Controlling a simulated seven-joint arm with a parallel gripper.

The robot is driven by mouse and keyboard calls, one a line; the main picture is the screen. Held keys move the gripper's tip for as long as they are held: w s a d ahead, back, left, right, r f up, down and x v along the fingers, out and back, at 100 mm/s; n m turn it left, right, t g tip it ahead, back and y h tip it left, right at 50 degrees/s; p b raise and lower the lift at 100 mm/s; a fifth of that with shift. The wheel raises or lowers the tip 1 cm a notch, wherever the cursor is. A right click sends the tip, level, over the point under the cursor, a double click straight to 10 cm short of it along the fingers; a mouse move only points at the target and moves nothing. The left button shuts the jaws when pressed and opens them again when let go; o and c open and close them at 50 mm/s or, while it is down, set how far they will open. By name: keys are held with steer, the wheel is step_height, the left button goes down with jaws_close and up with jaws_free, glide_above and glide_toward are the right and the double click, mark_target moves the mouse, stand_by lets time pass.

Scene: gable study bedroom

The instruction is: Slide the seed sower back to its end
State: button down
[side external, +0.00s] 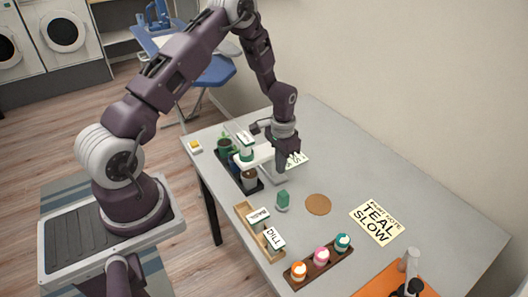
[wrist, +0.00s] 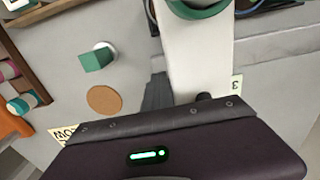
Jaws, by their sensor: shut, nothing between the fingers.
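The seed sower (side external: 246,153) looks like a white and green hopper on a white beam (side external: 263,158). It stands over a dark tray of pots (side external: 253,188) at the left edge of the table. In the wrist view the white beam (wrist: 195,60) runs up to a green ring (wrist: 198,10) at the top edge. My gripper (side external: 281,168) is shut and empty, pointing down at the beam's right end. Whether it touches the beam I cannot tell. My gripper's body fills the bottom of the wrist view, and its fingertips are not clear there.
A green block-topped piece (side external: 283,199) and a brown disc (side external: 318,205) lie in front. A wooden tray (side external: 243,215) holds labels, and a rack (side external: 314,270) holds coloured bottles. A "TEAL SLOW" note (side external: 376,223) lies right. The table's back right is clear.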

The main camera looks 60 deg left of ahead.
steer(key=shift+a, duration=12.95)
steer(key=shift+d, duration=1.3)
step_height(320, 180, up, 12)
